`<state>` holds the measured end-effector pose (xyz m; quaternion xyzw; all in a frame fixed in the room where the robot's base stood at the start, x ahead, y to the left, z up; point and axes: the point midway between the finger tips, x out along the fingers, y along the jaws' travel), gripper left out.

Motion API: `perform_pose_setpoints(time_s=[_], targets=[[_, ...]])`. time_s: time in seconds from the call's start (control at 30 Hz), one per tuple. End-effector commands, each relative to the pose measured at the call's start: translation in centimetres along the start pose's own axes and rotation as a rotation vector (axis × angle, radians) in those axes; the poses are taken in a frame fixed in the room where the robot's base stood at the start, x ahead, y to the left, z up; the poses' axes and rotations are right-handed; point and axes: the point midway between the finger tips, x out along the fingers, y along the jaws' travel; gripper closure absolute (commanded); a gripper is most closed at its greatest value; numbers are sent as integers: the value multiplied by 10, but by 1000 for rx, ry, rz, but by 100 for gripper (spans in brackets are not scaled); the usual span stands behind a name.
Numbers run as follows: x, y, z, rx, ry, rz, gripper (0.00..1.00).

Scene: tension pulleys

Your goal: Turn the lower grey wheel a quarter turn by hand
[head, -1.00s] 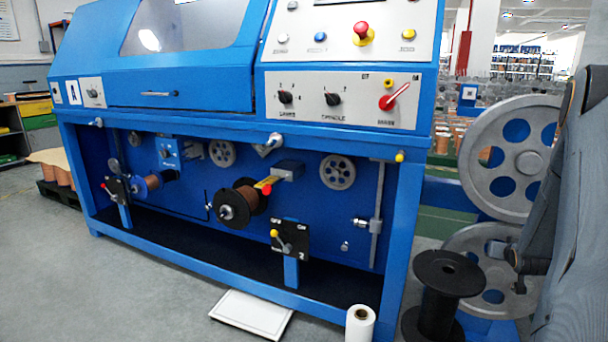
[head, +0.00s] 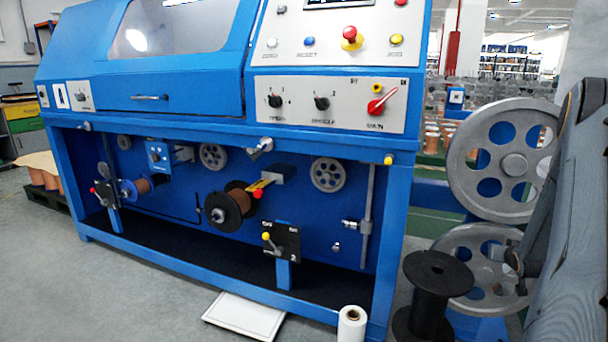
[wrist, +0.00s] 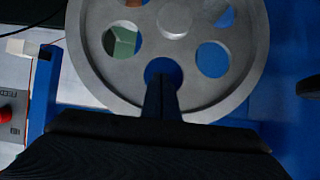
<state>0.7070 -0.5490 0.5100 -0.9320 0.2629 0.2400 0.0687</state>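The lower grey wheel (head: 453,244) is a spoked disc with several round holes, low at the right of the blue machine. A black spool hides part of it. My gripper (head: 514,260) is at its right side in the head view, with my arm coming in from the right. In the wrist view a grey wheel (wrist: 100,70) fills the upper middle, and my dark gripper (wrist: 162,85) reaches up over its bottom hole. That view does not show for certain which wheel it is. I cannot tell whether the fingers touch it or are open.
The upper grey wheel (head: 515,164) stands just above the lower one. The black spool (head: 437,285) stands in front, with a white roll (head: 352,326) to its left. The blue machine (head: 392,220) closes off the left side. The grey floor (head: 130,290) is clear at the front left.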

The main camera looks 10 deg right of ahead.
Motion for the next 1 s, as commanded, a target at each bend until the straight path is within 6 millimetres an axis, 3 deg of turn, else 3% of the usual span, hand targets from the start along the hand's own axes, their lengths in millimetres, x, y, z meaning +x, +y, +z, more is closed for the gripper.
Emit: perform_pose_setpoints(time_s=[0.03, 1.0], targets=[[2, 3, -8, -3, 15, 1, 100], [1, 39, -12, -4, 21, 2, 100]])
